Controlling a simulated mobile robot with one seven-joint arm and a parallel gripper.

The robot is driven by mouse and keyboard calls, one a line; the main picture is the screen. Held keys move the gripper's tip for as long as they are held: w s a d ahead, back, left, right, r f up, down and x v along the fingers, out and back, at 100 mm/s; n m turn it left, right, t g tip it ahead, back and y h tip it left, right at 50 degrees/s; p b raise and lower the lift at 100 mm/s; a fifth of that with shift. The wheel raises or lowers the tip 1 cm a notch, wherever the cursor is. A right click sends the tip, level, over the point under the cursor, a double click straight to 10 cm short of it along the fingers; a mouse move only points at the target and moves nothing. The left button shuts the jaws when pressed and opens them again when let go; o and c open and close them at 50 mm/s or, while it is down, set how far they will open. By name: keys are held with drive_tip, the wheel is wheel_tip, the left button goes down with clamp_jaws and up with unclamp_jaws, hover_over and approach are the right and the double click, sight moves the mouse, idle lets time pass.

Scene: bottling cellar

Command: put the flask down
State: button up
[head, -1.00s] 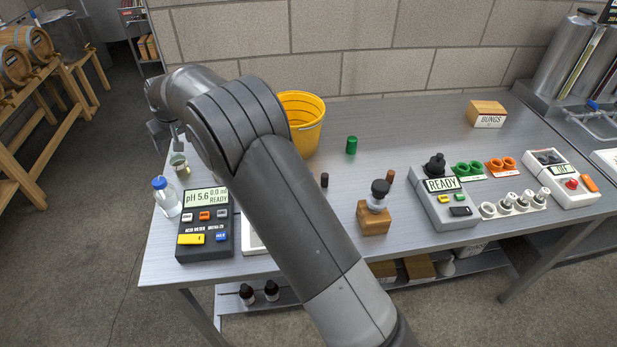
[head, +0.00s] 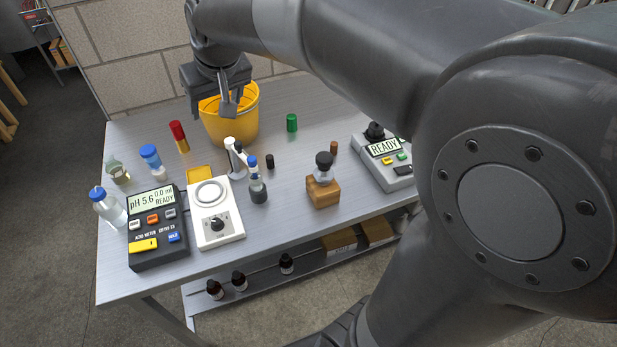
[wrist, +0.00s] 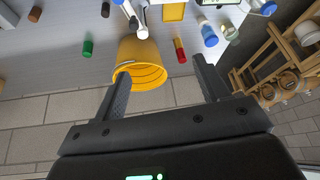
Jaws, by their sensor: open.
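A small glass flask (head: 117,171) with a greenish-grey tint stands on the bench at its far left edge, behind the blue-capped bottle. It also shows small in the wrist view (wrist: 232,34) at the upper right. My gripper (head: 214,104) is up over the yellow bucket (head: 236,128), well to the right of the flask and apart from it. In the wrist view its two fingers (wrist: 160,68) are spread wide with nothing held between them. The bucket (wrist: 145,66) shows beyond the fingers.
A pH meter (head: 157,226), a white stirrer plate (head: 215,228), a blue-capped bottle (head: 108,207), a red-topped tube (head: 179,137) and a dropper bottle (head: 258,189) crowd the bench's left half. A green cylinder (head: 292,122) stands right of the bucket. The block wall is close behind.

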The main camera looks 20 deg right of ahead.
drive_tip(key=s+d+f+m, duration=0.1)
drive_tip(key=s+d, duration=0.4)
drive_tip(key=s, duration=0.5)
drive_tip(key=s+d+f+m+h, duration=0.1)
drive_tip(key=s+d+f, duration=0.2)
drive_tip(key=s, duration=0.8)
drive_tip(key=shift+s+d+f+m+t+h, duration=0.15)
drive_tip(key=shift+d+f+m+t+h, duration=0.15)
drive_tip(key=shift+d, duration=0.85)
